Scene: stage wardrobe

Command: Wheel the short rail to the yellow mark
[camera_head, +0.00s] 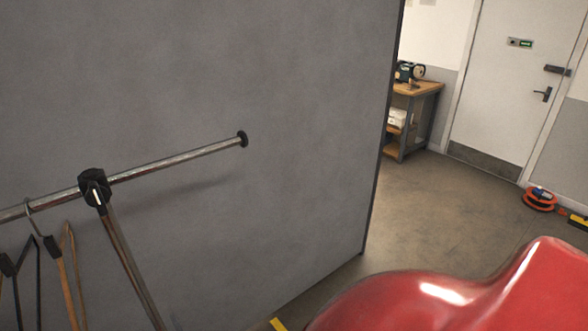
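A metal clothes rail (180,158) runs from the left edge toward the middle, with a dark end cap and a black joint on a slanting upright. Several hangers (50,262) hang from its left part. I cannot tell whether it is the short rail, and its base and wheels are out of view. A small piece of yellow marking (278,324) shows on the floor at the bottom edge. Most of it is out of view. Neither of my grippers is in view.
A large grey partition (300,70) stands behind the rail. Open floor (440,205) lies to its right. A wooden workbench (412,90), a white door (505,90), an orange cable reel (540,198) and a yellow-black object (579,221) are farther back.

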